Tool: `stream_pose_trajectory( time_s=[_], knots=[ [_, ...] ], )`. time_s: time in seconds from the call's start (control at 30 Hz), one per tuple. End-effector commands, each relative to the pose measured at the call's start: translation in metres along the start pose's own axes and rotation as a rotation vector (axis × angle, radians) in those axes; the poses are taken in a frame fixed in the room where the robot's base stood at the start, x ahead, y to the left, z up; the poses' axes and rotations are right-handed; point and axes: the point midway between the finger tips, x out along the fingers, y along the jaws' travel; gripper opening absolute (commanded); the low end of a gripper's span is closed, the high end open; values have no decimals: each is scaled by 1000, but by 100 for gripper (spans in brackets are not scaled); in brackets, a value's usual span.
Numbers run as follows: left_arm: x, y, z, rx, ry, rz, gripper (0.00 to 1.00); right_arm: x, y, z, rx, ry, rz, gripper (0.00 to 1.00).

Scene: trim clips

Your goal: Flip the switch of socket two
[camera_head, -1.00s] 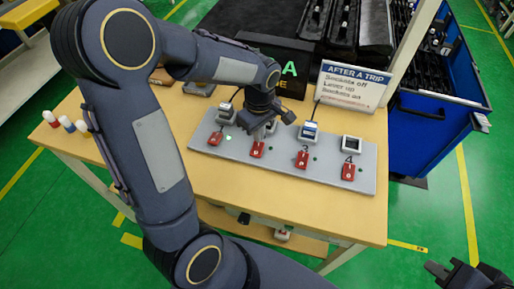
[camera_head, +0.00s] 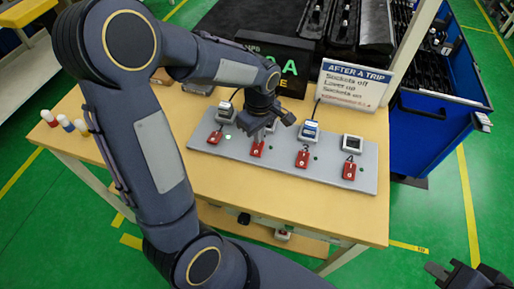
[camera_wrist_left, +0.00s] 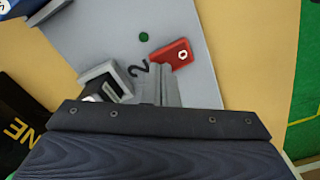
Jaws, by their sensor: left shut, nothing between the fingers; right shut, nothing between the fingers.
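Switch two (camera_head: 256,150) is a small red rocker on the grey panel (camera_head: 325,180). In the left wrist view, red switch two (camera_wrist_left: 170,54) lies just beyond the fingers, with the black number 2 (camera_wrist_left: 139,69) beside it. Socket two (camera_wrist_left: 101,85) is white and grey with a dark plug area, partly hidden by the gripper. My left gripper (camera_head: 268,130) is shut and empty, pointing down between socket two and its switch. Contact with the switch cannot be told. My right gripper (camera_head: 437,270) is shut and empty at the lower right, off the table.
Red switches one (camera_head: 214,138), three (camera_head: 302,159) and four (camera_head: 348,171) share the panel. A sign (camera_head: 352,86) stands behind. Several capped pegs (camera_head: 66,124) stand at the table's left. A blue cart (camera_head: 436,125) is at right.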

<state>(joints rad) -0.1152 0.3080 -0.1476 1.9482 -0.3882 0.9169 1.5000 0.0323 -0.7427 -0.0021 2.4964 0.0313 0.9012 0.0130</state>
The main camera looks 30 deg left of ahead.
Motion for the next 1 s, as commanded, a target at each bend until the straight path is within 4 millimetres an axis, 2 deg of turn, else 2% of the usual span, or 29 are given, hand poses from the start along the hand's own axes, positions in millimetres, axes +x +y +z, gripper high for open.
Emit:
stream_pose_trajectory(
  time_s=[0.7,0.87,1.0],
  knots=[
    [11,0,0,0,0,-1,0,8,4,4,0,0,0,0],
    [7,0,0,0,-1,-1,0,4,2,2,0,0,0,0],
    [-4,0,0,0,0,-1,0,-3,-1,-1,0,0,0,0]
  ],
)
